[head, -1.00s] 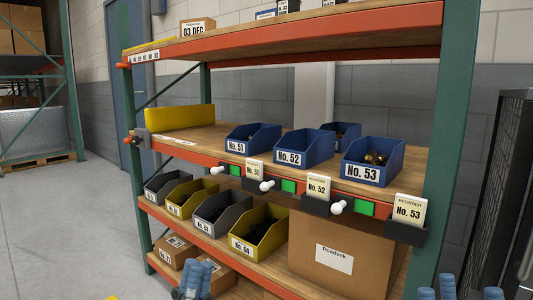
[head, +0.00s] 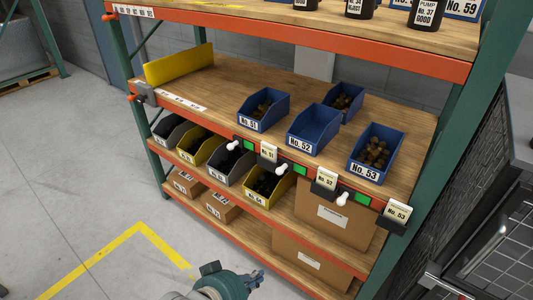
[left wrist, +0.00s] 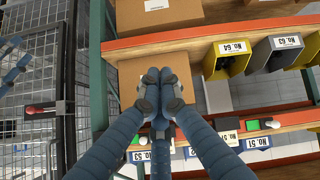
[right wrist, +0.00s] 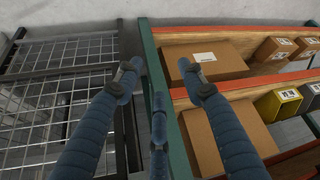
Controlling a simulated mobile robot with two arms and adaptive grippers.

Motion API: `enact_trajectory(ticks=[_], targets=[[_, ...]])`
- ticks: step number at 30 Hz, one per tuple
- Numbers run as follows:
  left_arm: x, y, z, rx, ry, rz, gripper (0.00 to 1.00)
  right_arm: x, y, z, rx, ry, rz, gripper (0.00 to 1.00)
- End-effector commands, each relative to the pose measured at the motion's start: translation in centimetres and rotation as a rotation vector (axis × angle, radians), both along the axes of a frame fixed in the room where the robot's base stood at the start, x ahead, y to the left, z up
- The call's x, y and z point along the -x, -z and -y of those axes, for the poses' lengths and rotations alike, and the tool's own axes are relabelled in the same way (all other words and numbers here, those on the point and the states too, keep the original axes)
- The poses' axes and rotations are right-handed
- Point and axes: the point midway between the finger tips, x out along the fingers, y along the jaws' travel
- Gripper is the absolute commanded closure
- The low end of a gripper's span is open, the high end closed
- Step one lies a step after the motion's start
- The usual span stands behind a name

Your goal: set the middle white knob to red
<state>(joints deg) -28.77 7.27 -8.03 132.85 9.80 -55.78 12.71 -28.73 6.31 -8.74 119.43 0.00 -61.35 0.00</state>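Three white knobs sit along the orange front beam of the middle shelf, each beside a green patch. The middle white knob (head: 283,169) has its green patch (head: 300,170) on its right; I see no red patch there. The left knob (head: 232,146) and right knob (head: 342,199) also have green beside them. My left gripper (head: 254,278) is low in front of the rack, well apart from the knobs. In the left wrist view its fingers (left wrist: 160,80) are together and empty, and seem to hide the middle knob. My right gripper (right wrist: 160,75) is open and empty, outside the head view.
Blue bins such as No. 52 (head: 313,130) stand above the beam. Card holders such as No. 51 (head: 268,155) jut out between knobs. Yellow and grey bins (head: 268,187) and cartons (head: 333,217) sit below. A wire cage (head: 500,240) stands at right.

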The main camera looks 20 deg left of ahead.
Motion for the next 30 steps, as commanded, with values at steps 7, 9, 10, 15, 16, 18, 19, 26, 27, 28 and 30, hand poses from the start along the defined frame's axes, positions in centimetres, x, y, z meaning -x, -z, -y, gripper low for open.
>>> enact_trajectory(ticks=[7,9,10,15,16,18,19,26,27,28,30], targets=[[-3.7,-1.8,1.9,0.388,-0.191,0.004,1.00,8.2,12.1,1.9,0.050,0.007,-0.268,0.60],[-5.4,-2.5,2.0,0.512,-0.252,0.041,1.00,10.0,15.3,2.2,0.055,0.005,-0.298,0.60],[-6.1,-2.9,1.9,0.566,-0.280,0.058,1.00,10.8,16.6,2.3,0.057,0.003,-0.308,0.60],[-10.0,-5.1,0.1,0.879,-0.443,0.169,1.00,15.9,23.1,3.1,0.064,-0.005,-0.350,0.60],[-10.6,-5.5,-0.4,0.935,-0.471,0.191,1.00,16.9,24.1,3.3,0.065,-0.007,-0.356,0.60],[-11.8,-6.3,-1.9,1.055,-0.537,0.240,1.00,19.1,26.0,3.7,0.068,-0.009,-0.369,0.60],[-12.2,-6.6,-2.6,1.103,-0.563,0.261,1.00,20.0,26.7,3.8,0.069,-0.011,-0.374,0.60],[-13.9,-8.1,-7.2,1.366,-0.704,0.388,1.00,25.4,29.7,4.9,0.074,-0.018,-0.398,0.60],[-14.0,-8.2,-7.7,1.389,-0.717,0.403,1.00,25.9,29.9,5.0,0.075,-0.019,-0.400,0.60],[-14.0,-8.3,-8.0,1.404,-0.726,0.409,1.00,26.2,30.1,5.1,0.075,-0.019,-0.402,0.60],[-14.1,-8.4,-8.5,1.427,-0.737,0.423,1.00,26.7,30.2,5.2,0.076,-0.019,-0.403,0.60]])
